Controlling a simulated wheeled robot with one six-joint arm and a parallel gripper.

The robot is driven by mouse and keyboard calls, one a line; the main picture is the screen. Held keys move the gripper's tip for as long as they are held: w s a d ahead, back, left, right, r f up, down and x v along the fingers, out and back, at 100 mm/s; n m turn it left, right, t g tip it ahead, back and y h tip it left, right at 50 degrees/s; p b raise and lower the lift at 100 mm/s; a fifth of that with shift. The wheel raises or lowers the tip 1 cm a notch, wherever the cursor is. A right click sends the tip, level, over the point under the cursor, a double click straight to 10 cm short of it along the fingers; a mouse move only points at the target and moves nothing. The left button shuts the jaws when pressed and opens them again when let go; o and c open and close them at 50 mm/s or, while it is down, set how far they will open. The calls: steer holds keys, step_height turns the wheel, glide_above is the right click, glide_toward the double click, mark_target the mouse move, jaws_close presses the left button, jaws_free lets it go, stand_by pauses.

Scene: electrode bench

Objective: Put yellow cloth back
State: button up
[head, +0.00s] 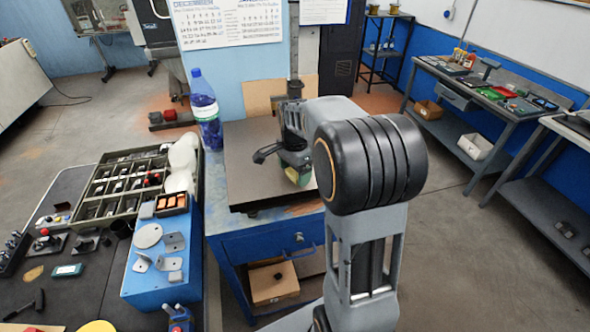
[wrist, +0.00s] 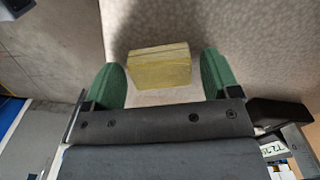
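The yellow cloth (wrist: 160,68) shows in the wrist view as a folded, block-like pad on a grey speckled surface. My gripper (wrist: 161,76) has its two green fingers spread wide, one on each side of the cloth. There is a visible gap between the cloth and each finger, so nothing is held. In the head view my gripper (head: 298,173) is low over the right part of the flat grey plate (head: 245,165) on the blue cabinet. My arm hides much of that area, and I cannot clearly make out the cloth there.
A blue-capped bottle (head: 205,110) stands left of the plate, near its back corner. A parts tray (head: 125,185) and a blue box (head: 150,285) with metal pieces are on the left bench. An upright stand (head: 294,85) rises behind my gripper. The plate's left part is clear.

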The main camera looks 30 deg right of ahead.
steer(key=shift+o, duration=0.4)
steer(key=shift+r, duration=0.2)
step_height(320, 180, up, 10)
steer(key=s+a+f+n+t, duration=0.2)
steer(key=s+a+n, duration=0.2)
steer(key=s+n, duration=0.4)
steer(key=s+a+f+n+t, duration=0.2)
steer(key=s+a+f+n, duration=0.1)
steer(key=s+a+n, duration=0.2)
steer(key=s+n, duration=0.2)
steer(key=s, duration=0.1)
steer(key=shift+f+n+t, duration=0.25)
steer(key=shift+n+t, duration=0.05)
steer(key=shift+n, duration=0.1)
steer(key=shift+s, duration=0.1)
steer(key=shift+c, duration=0.4)
